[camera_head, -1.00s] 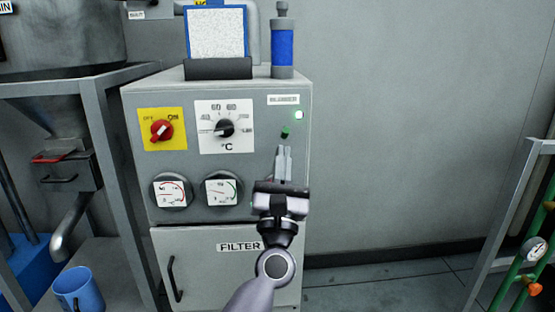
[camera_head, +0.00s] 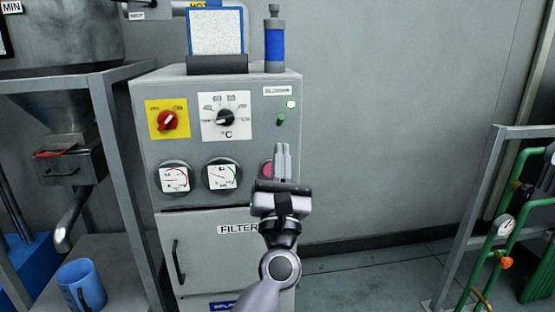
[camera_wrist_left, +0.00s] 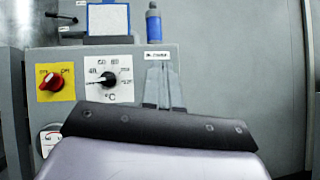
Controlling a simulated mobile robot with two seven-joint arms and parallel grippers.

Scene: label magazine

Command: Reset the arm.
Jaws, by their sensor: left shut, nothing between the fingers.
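My left gripper (camera_head: 282,160) is in front of the right side of a grey control cabinet (camera_head: 285,215). Its fingers point up and are shut with nothing between them. In the left wrist view the closed fingers (camera_wrist_left: 162,85) stand upright before the cabinet face. A green button (camera_head: 281,119) and a lit white lamp (camera_head: 291,104) show just above the fingertips. A red button (camera_head: 266,169) is partly hidden behind the fingers. A red rotary switch (camera_head: 167,121) on a yellow plate and a temperature dial (camera_head: 226,117) are to the left. My right gripper is not in view.
Two gauges (camera_head: 175,179) sit below the dial. A clipboard (camera_head: 216,32) and a blue cylinder (camera_head: 275,41) stand on the cabinet. A blue mug (camera_head: 80,284) is at lower left. Green pipes (camera_head: 489,252) in a frame stand at right. Floor between is free.

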